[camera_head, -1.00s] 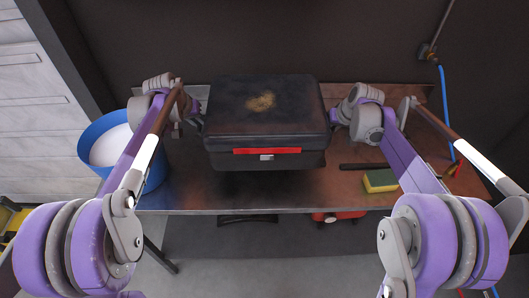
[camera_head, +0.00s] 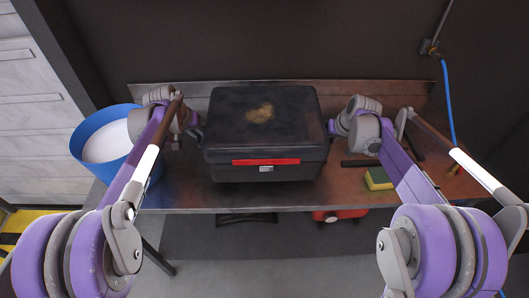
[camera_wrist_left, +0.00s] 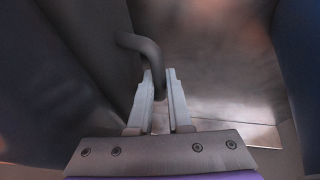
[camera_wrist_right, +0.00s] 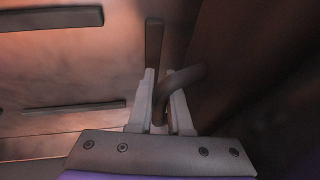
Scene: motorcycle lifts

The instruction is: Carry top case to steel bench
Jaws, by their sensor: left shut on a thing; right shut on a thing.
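The top case (camera_head: 264,135) is a black box with a red strip and a latch on its front and a worn tan patch on its lid. In the head view it is level over the steel bench (camera_head: 190,195); I cannot tell whether its underside touches the top. My left gripper (camera_head: 198,133) is shut on a dark curved handle (camera_wrist_left: 140,45) at the case's left side. My right gripper (camera_head: 332,127) is shut on a matching handle (camera_wrist_right: 183,78) at the right side. Both wrist views show the fingers around these handles.
A blue bucket (camera_head: 150,178) stands at the bench's left end. A yellow and green sponge (camera_head: 378,178) and dark bars (camera_head: 358,163) lie right of the case. A raised back edge (camera_head: 400,93) runs behind. A blue hose (camera_head: 447,105) hangs at right. A red object (camera_head: 340,215) is below.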

